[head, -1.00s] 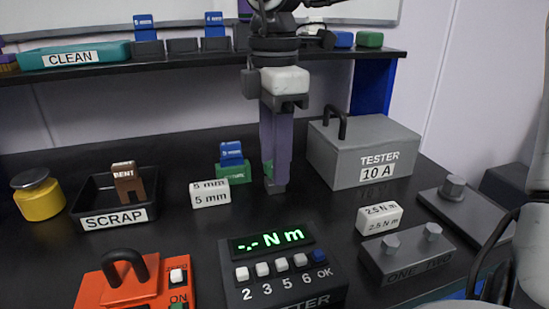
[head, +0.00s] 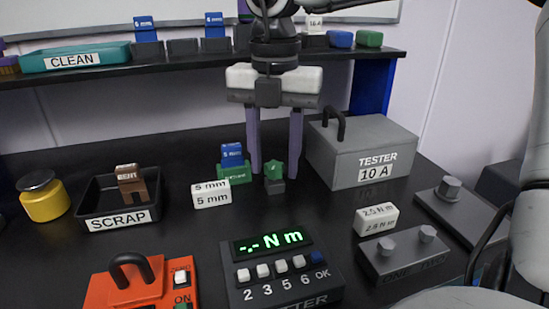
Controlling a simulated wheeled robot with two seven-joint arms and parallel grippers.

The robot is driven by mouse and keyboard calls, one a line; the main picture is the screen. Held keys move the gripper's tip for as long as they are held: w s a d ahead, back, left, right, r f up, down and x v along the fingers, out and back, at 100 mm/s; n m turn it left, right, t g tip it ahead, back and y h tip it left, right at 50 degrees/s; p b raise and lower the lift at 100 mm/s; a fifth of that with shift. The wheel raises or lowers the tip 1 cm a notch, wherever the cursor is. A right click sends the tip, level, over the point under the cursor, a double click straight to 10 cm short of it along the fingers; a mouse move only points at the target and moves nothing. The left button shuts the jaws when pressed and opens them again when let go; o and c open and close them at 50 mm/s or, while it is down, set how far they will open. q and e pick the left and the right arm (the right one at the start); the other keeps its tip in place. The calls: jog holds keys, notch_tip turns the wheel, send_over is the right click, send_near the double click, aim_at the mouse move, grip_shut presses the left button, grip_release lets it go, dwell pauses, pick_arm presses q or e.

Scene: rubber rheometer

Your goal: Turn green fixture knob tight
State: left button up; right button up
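The green fixture knob (head: 276,171) sits on a small dark base on the black bench, left of the grey tester box. Just left of it stands a green fixture block (head: 235,174) with a blue block (head: 231,154) on top. My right gripper (head: 275,168) comes down from above with its two long fingers spread wide. One finger is on each side of the knob, apart from it, and nothing is held. My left gripper is not in view.
The tester box (head: 391,155) stands close right of the gripper. A 5 mm block (head: 211,194), scrap tray (head: 117,224) and keypad display (head: 270,246) lie nearby. A shelf (head: 120,70) runs behind the arm.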

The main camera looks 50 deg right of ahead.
jog(key=c, duration=0.9)
jog(key=shift+f+m+b, duration=0.25)
jog(key=shift+m+b, duration=0.65)
jog(key=shift+m, duration=0.8)
jog(key=shift+r+m, duration=0.25)
jog(key=shift+m, duration=0.25)
jog(key=m+b, duration=0.1)
jog(key=m, duration=0.1)
jog(key=shift+m, duration=1.3)
